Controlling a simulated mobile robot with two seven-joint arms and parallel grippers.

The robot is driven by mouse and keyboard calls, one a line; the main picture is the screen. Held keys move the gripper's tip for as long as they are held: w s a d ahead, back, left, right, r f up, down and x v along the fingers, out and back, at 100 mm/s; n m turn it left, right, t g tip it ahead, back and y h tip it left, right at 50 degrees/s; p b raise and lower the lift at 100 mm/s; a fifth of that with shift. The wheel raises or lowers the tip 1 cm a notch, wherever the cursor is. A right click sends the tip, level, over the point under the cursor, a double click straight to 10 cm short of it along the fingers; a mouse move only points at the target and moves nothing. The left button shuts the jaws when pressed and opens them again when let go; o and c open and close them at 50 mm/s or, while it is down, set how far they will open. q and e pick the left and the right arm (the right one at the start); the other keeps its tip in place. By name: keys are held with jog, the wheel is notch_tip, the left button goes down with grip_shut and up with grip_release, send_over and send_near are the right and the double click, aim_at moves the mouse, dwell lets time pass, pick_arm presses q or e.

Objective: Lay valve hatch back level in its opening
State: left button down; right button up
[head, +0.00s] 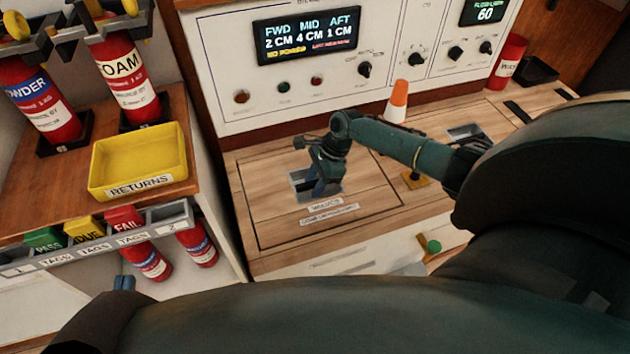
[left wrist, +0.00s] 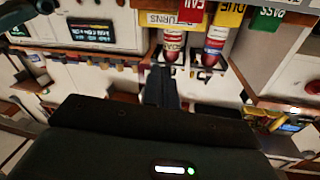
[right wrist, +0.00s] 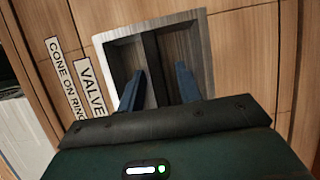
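The valve hatch (head: 270,215) is a wooden panel in the counter with a dark outline and a VALVES label (head: 326,205). It looks about flush with the counter around it. Its square metal recess (right wrist: 196,60) has a dark bar (right wrist: 153,62) across it. My right gripper (head: 318,190) points down at this recess. In the right wrist view its two blue fingers (right wrist: 160,85) are apart, one on each side of the bar. Contact with the bar cannot be told. My left gripper (head: 124,284) is low at the left, away from the hatch, its fingers (left wrist: 161,86) together and empty.
An orange-and-white cone (head: 397,100) stands behind the hatch on the counter. A yellow piece (head: 416,181) lies right of it. A control panel (head: 305,75) rises behind. The yellow returns tray (head: 140,160), tag bins and extinguishers (head: 128,75) are at the left.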

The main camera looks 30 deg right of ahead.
jog(key=shift+o, duration=0.2)
jog(key=shift+s+f, duration=0.15)
jog(key=shift+f, duration=0.1)
jog(key=p+v, duration=0.2)
jog(key=v, duration=0.1)
jog(key=shift+r, duration=0.3)
pick_arm(q)
jog(key=shift+s+a+r+n+g+y+p, duration=0.15)
jog(key=shift+a+n+g+y+p, duration=0.15)
jog(key=shift+g+p, duration=0.3)
jog(key=shift+s+a+r+n+g+y+p, duration=0.15)
jog(key=shift+n+g+y+p, duration=0.15)
jog(key=shift+g+p, duration=0.35)
jog(key=shift+s+a+r+n+g+y+p, duration=0.1)
jog(key=shift+a+r+n+g+y+p, duration=0.1)
jog(key=shift+g+y+p, duration=0.4)
pick_arm(e)
jog(key=w+v, duration=0.1)
jog(key=v, duration=0.9)
jog(key=shift+s, duration=0.35)
